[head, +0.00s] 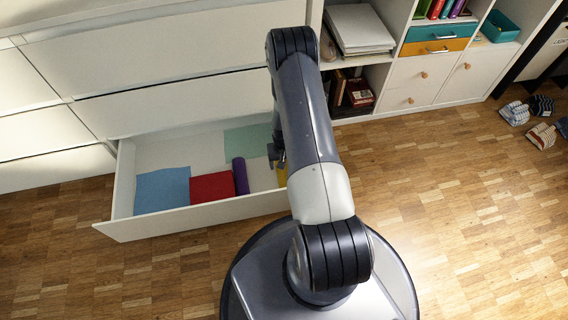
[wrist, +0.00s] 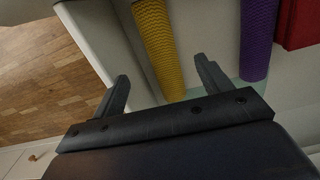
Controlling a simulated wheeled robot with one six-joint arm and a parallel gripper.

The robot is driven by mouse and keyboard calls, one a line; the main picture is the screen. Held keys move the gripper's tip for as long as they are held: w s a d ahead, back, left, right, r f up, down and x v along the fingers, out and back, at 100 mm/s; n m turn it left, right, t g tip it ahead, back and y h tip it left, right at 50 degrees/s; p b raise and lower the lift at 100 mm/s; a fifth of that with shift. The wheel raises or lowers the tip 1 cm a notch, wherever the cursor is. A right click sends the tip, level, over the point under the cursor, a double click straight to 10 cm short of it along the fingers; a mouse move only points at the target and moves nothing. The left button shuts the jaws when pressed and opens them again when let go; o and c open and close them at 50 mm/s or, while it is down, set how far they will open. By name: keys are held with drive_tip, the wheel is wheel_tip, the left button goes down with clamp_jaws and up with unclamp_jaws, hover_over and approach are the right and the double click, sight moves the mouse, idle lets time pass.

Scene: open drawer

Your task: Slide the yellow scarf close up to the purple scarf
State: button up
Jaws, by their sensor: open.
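The yellow scarf (wrist: 158,45) is a rolled, ribbed cylinder in the open drawer. In the head view only a small part of it (head: 281,176) shows beside my arm. The purple scarf (wrist: 257,40) is a similar roll; in the head view it (head: 240,176) lies left of the yellow one with a clear gap between them. My gripper (wrist: 161,68) is open, and the near end of the yellow scarf appears between its fingers in the wrist view. I cannot tell how high the fingers are. In the head view my gripper (head: 277,154) is partly hidden by my arm.
A red cloth (head: 212,187) lies against the purple scarf's left side, with a blue cloth (head: 162,190) further left. A pale green cloth (head: 247,139) lies flat behind. The drawer's front wall (head: 190,218) bounds them. The drawer floor between the scarves is clear.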

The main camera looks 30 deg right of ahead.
sight(284, 175)
wheel_tip(284, 175, down, 11)
drive_tip(key=b, duration=0.4)
drive_tip(key=shift+r, duration=0.15)
drive_tip(key=c, duration=1.1)
drive_tip(key=shift+a, duration=0.1)
